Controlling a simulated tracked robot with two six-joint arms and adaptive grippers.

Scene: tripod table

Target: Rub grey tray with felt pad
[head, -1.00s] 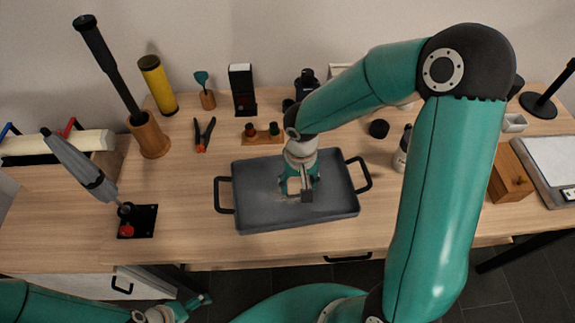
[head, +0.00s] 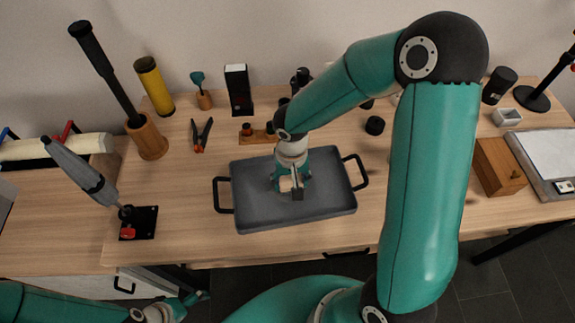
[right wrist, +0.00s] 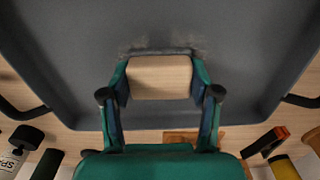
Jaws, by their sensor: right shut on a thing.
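The grey tray (head: 325,203) lies on the wooden table, with a black handle on its left and right sides. My right gripper (head: 291,185) is over the middle of the tray, pointing down. It is shut on the felt pad, whose pale wooden block (right wrist: 160,77) shows between the fingers in the right wrist view. A dark felt edge shows along the block, at the tray's surface; I cannot tell how firmly it touches. Fuzzy pale smudges lie on the tray (right wrist: 60,40) beside the block. My left gripper (head: 190,300) is low at the left, off the table; its fingers are too small to judge.
Pliers (head: 201,135), a small wooden rack (head: 257,135) and a black box (head: 238,90) stand behind the tray. A grey tool on a black base (head: 138,223) stands left. A wooden box (head: 498,167) stands right. Bare table surrounds the tray.

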